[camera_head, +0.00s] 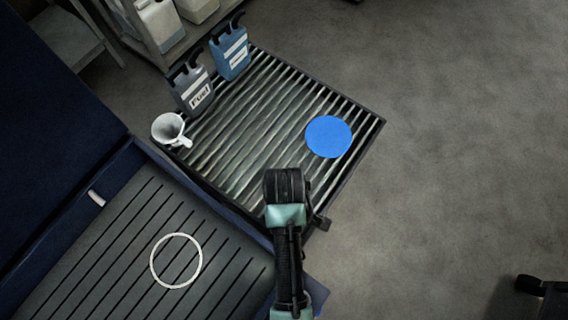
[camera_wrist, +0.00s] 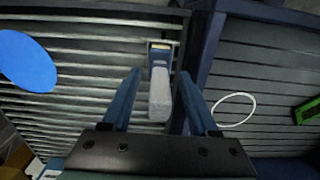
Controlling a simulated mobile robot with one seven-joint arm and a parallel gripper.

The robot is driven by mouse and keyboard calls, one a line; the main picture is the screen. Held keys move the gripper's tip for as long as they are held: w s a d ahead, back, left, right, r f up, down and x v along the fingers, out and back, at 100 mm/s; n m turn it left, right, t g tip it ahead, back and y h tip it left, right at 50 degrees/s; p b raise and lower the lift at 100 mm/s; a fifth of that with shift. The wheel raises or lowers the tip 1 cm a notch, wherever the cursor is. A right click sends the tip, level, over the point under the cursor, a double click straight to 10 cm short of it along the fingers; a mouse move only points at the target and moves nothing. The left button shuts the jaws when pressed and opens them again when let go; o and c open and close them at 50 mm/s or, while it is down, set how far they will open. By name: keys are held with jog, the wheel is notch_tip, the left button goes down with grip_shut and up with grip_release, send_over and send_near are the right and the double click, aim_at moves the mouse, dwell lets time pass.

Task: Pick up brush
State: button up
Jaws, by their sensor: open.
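The brush (camera_wrist: 160,92) shows in the wrist view. It has a pale grey handle, a blue and white middle and a tan end, and it lies over the slatted grate close to the grate's dark blue edge. My gripper (camera_wrist: 159,75) is open, with its two blue fingers on either side of the brush and gaps visible on both sides. I cannot tell how far above the brush the fingers are. In the head view my arm covers the brush and the fingers.
A blue disc (camera_head: 328,136) lies on the slatted grate (camera_head: 262,95). A grey fuel can (camera_head: 190,90), a blue can (camera_head: 230,52) and a white jug (camera_head: 168,129) stand at its left side. A white ring (camera_head: 153,268) lies on the ribbed dark surface. A green object (camera_wrist: 306,110) is at the right.

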jog(key=shift+f, duration=1.25)
grip_shut()
